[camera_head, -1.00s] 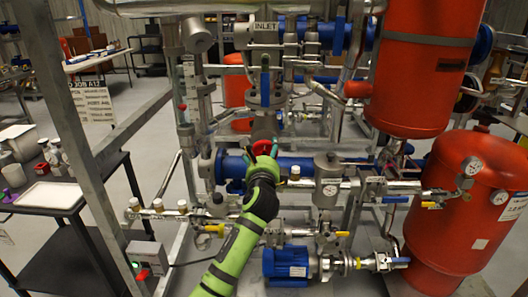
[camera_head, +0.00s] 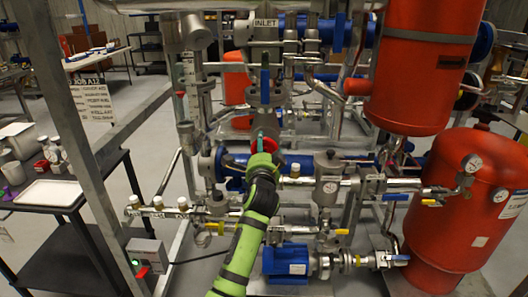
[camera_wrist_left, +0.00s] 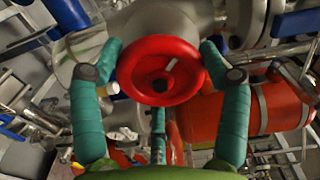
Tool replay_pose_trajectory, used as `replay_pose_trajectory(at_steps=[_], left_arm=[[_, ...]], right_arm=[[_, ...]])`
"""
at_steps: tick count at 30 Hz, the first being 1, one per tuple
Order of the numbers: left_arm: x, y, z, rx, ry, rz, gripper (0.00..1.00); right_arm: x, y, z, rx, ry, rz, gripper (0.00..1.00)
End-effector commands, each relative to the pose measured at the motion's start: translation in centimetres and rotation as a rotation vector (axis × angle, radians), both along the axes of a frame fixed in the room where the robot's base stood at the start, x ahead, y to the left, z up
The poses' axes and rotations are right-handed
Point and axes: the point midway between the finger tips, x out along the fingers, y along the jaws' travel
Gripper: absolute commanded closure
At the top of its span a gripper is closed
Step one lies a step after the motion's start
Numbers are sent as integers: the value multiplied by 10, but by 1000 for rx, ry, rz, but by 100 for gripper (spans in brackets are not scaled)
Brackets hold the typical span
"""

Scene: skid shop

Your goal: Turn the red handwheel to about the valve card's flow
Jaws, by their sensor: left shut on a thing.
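The red handwheel (camera_head: 266,145) sits on the valve body below the tall pipe, mostly hidden behind my left gripper (camera_head: 262,157) in the head view. In the left wrist view the handwheel (camera_wrist_left: 150,90) faces the camera, with a pale mark on its hub. My left gripper (camera_wrist_left: 160,48) is shut on it, with teal fingers at the left and right sides of the rim. My right gripper is out of view.
A steel frame post (camera_head: 68,110) stands left of my arm. A dark cart (camera_head: 62,212) with a white tray is at the left. Red tanks (camera_head: 465,205) stand at the right. A blue pump (camera_head: 286,262) sits low beside my forearm.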

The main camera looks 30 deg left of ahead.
Motion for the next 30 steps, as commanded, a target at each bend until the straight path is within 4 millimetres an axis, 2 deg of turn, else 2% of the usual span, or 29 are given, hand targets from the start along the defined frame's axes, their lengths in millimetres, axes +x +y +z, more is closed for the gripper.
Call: replay_pose_trajectory(at_steps=[9,23,24,25,26,30], left_arm=[[1,-1,1,-84,-54,-4,57],[1,-1,3,-93,-63,-4,57],[1,-1,3,-92,-62,-4,20],[1,-1,3,-92,-62,-4,8],[1,-1,3,-92,-62,-4,1],[0,-1,2,-92,-61,-2,1]], right_arm=[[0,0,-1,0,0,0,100],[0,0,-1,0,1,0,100],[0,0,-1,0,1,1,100],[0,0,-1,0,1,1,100],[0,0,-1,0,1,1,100],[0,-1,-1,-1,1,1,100]])
